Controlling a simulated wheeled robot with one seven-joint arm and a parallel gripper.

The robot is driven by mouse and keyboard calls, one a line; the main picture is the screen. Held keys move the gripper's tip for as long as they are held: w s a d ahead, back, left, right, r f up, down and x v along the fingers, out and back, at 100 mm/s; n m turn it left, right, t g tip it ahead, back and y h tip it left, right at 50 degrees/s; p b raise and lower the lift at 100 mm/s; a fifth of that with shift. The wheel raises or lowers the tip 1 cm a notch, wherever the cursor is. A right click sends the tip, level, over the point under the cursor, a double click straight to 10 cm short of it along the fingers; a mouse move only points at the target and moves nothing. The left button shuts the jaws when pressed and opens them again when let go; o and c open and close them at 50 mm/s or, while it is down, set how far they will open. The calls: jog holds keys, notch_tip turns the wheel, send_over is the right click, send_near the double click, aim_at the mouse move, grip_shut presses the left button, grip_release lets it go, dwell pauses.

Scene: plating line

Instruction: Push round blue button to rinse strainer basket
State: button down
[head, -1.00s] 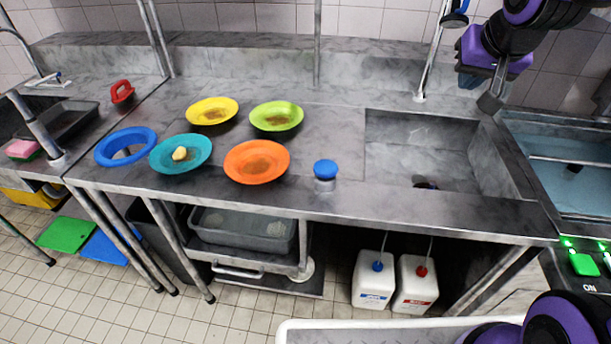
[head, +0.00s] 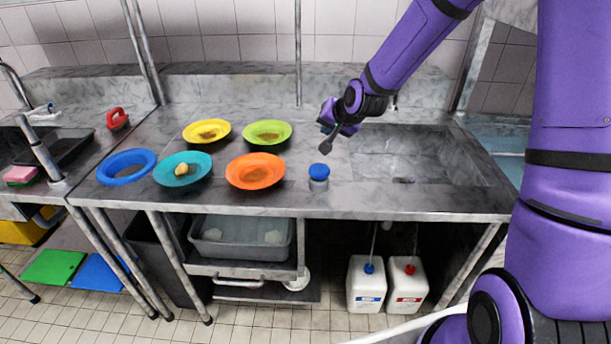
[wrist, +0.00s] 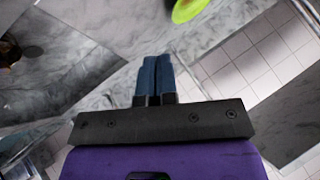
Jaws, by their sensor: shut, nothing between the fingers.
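The round blue button (head: 319,171) sits on a short grey cylinder near the counter's front edge, right of the orange plate. My gripper (head: 327,129) is behind and above the button, over the counter by the sink's left side, apart from the button. In the wrist view its two blue fingers (wrist: 153,78) are together with nothing between them. A small dark thing (head: 404,181) shows low in the sink (head: 420,150), mostly hidden by the front edge. In the wrist view a dark round object (wrist: 9,50) shows at the left edge; I cannot tell if it is the strainer basket.
A thin upright pole (head: 298,60) stands behind. Two white jugs (head: 366,284) are under the counter.

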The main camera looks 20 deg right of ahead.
jog(key=shift+w+a+f, duration=0.15)
jog(key=shift+a+f, duration=0.25)
jog(key=shift+a, duration=0.25)
jog(key=shift+f, duration=0.1)
send_near(317, 165)
jog(key=shift+w+a+f, duration=0.2)
jog(key=shift+w+f, duration=0.3)
jog(key=shift+w, duration=0.3)
jog(key=shift+w+a+f, duration=0.25)
jog(key=shift+w+f, duration=0.2)
jog(key=shift+w, duration=0.35)
jog(key=shift+w+a+f, duration=0.2)
jog(key=shift+w+f, duration=0.3)
jog(key=shift+w, duration=0.3)
jog(key=shift+f, duration=0.15)
jog(key=shift+f, duration=0.25)
jog(key=shift+f, duration=0.8)
dwell(1.0)
jog(key=shift+r, duration=1.2)
